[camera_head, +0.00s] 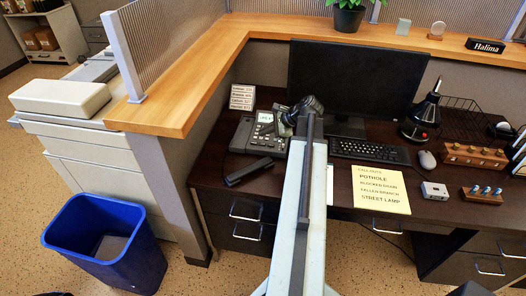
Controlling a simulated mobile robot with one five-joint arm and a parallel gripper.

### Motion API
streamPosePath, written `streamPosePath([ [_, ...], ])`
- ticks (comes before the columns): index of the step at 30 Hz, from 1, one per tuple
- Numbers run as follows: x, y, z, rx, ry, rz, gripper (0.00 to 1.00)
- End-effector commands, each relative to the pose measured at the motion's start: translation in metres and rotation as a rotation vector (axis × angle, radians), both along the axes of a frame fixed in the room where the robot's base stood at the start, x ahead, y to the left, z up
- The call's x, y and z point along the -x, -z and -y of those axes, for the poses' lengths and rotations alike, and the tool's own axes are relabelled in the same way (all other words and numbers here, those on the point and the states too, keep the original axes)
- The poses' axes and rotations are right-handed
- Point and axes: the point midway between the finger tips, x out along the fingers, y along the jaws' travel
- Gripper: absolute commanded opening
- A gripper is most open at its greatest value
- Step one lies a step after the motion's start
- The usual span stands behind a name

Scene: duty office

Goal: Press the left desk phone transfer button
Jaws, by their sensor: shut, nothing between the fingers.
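The desk phone (243,137) is dark grey with a small light display and a keypad. It sits on the left part of the dark desk, below the wooden ledge. A dark handset (249,171) lies on the desk in front of it, off the phone body. My gripper (288,123) is shut and empty at the phone's right side, beyond the end of my pale arm. It covers part of the phone's right edge. I cannot tell whether it touches the phone. The transfer button cannot be made out at this size.
A black monitor (356,82) and keyboard (369,150) stand right of my gripper. A yellow call-outs note (380,190) lies at the desk's front. A labelled card (242,97) stands behind the phone. The wooden ledge (190,92) rises at the left.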

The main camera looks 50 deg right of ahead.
Motion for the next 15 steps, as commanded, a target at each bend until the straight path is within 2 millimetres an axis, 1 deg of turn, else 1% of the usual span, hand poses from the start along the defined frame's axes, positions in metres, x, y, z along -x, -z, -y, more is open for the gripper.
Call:
streamPosePath([
  [1, 0.000, 0.016, 0.000, 0.000, 0.000, 0.000, 0.00],
  [5, 0.000, 0.028, 0.000, 0.000, 0.000, 0.000, 0.00],
  [8, 0.000, 0.031, 0.000, 0.000, 0.000, 0.000, 0.00],
  [15, 0.001, 0.029, 0.001, 0.000, 0.001, -0.001, 0.00],
])
